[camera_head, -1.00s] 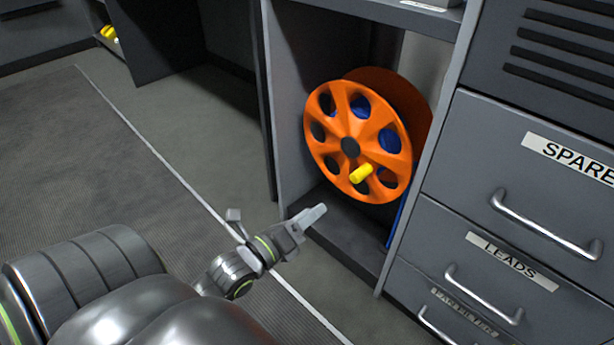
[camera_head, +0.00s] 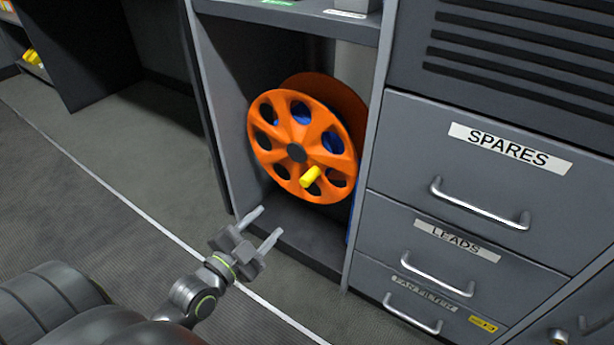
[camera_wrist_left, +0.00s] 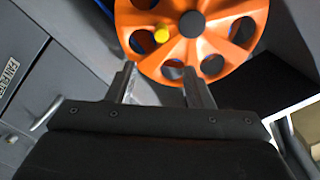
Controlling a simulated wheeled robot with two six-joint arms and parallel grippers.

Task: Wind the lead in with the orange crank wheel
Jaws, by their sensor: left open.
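The orange crank wheel (camera_head: 302,146) stands upright in an open cabinet bay, with a dark hub and round holes. A yellow handle (camera_head: 311,176) sticks out low on its face, right of the hub. Blue lead shows through the upper holes. My left gripper (camera_head: 268,226) is open and empty, below and in front of the wheel, apart from the handle. In the left wrist view, the wheel (camera_wrist_left: 222,42) fills the top and the yellow handle (camera_wrist_left: 162,35) lies beyond the two spread fingers (camera_wrist_left: 160,72). My right gripper is out of view.
The bay's left side panel (camera_head: 222,110) and floor (camera_head: 300,240) enclose the wheel. Right of it are drawers with metal handles, including the SPARES drawer (camera_head: 400,140) and the LEADS drawer (camera_head: 390,225). A shelf (camera_head: 300,15) is above. The floor at left (camera_head: 140,140) is clear.

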